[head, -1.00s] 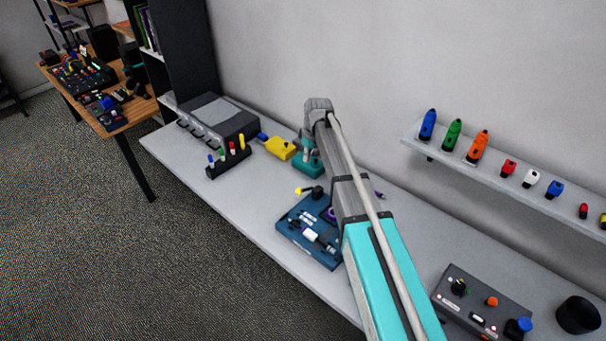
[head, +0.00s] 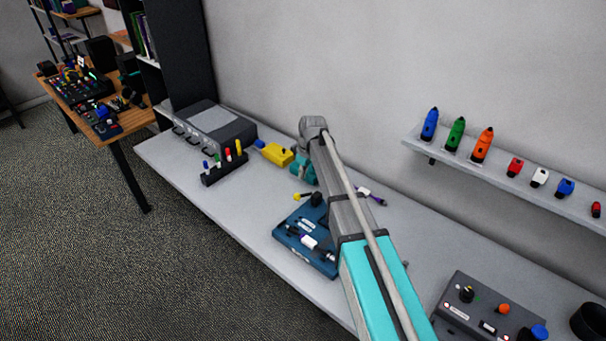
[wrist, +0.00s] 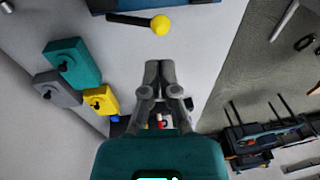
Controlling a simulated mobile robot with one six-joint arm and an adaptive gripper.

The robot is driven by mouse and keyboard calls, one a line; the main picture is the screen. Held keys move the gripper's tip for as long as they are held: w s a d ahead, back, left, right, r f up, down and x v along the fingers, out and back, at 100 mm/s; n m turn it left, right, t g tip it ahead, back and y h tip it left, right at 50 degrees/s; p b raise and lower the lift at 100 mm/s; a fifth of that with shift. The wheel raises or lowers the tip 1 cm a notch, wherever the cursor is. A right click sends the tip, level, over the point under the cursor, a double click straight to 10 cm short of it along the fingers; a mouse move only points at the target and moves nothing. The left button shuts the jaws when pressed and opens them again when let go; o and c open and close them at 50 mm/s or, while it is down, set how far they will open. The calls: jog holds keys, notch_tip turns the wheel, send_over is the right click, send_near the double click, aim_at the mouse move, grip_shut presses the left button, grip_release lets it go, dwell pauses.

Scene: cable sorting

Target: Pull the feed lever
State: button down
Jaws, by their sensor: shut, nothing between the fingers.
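The feed lever looks to be the black rod with a yellow ball end (wrist: 160,24) at the top of the wrist view, beside a blue panel (wrist: 185,5). In the head view the lever's yellow tip (head: 298,196) shows at the back left of the blue panel (head: 290,240). My gripper (wrist: 160,66) is shut and empty. In the wrist view its fingertips point toward the yellow ball, with a visible gap between. In the head view my arm hides the fingers and part of the panel.
A yellow box (head: 277,153), a marker rack (head: 224,166) and a grey drawer unit (head: 213,128) stand left on the bench. A grey control box (head: 480,310) stands at lower right. A wall shelf (head: 505,175) holds coloured connectors. Teal (wrist: 72,62) and grey (wrist: 58,88) boxes stand near the yellow one.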

aim_at(298, 194)
jog(key=shift+s+a+f+b, duration=0.1)
jog(key=shift+a+f+b, duration=0.1)
jog(key=shift+f+b, duration=1)
jog(key=shift+w+a+f+b, duration=0.1)
jog(key=shift+a+f+b, duration=0.1)
jog(key=shift+f+b, duration=1.05)
jog(key=shift+s+a+f+b, duration=0.1)
jog(key=shift+a+f+b, duration=0.1)
jog(key=shift+f+b, duration=1)
jog(key=shift+f, duration=0.15)
jog(key=shift+d, duration=0.15)
jog(key=shift+f, duration=0.15)
